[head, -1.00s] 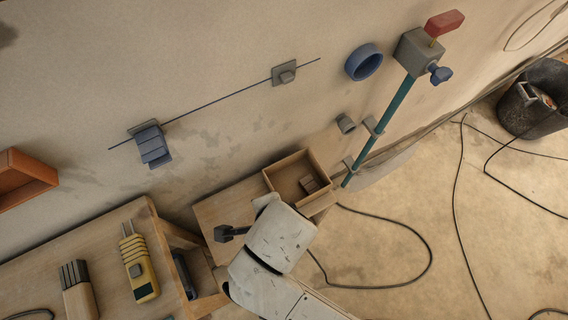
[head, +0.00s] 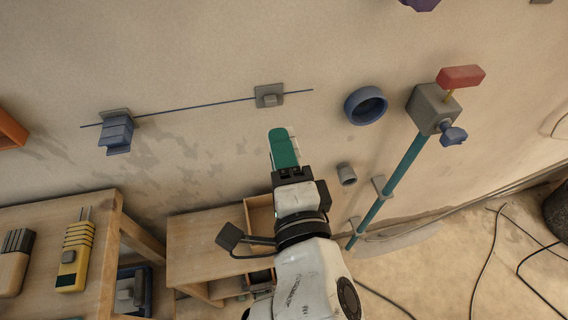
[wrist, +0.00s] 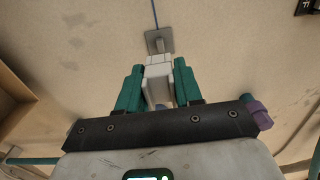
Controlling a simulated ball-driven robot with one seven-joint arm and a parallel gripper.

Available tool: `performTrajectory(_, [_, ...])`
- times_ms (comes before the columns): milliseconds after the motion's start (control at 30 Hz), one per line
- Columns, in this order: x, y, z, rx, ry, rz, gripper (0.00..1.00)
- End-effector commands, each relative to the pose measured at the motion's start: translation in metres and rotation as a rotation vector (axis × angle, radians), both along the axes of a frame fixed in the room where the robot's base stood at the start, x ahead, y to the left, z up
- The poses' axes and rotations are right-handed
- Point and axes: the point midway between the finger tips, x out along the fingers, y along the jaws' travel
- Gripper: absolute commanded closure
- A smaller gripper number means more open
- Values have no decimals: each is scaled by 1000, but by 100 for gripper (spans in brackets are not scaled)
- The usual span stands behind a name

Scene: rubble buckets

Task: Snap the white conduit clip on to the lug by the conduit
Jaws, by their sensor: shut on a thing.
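My gripper (head: 283,135) is raised in front of the wall, with teal fingers pointing up. In the wrist view its fingers (wrist: 159,72) are shut on the white clip (wrist: 157,84). In the head view the clip is mostly hidden by the fingers; a pale edge shows. A teal upright pipe, seemingly the conduit (head: 402,165), runs along the wall to the right, held by grey brackets. A short grey stub, seemingly the lug (head: 346,174), sticks out left of the pipe, right of my gripper and apart from it.
A grey wall plate (head: 268,95) on a thin blue line is just above my gripper; it also shows in the wrist view (wrist: 160,41). A blue ring (head: 366,105) and a grey box with red handle (head: 434,107) are right. An open wooden bin (head: 259,212) is below.

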Motion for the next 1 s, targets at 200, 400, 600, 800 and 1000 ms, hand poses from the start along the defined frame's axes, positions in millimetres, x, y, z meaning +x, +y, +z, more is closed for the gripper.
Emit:
performTrajectory(200, [0,0,0,0,1,0,97])
performTrajectory(400, [1,0,-1,0,0,-1,97])
performTrajectory(600, [21,6,0,-1,0,-1,97])
performTrajectory(800, [39,11,-1,-1,0,-1,97])
performTrajectory(1000, [50,14,-1,-2,2,0,97])
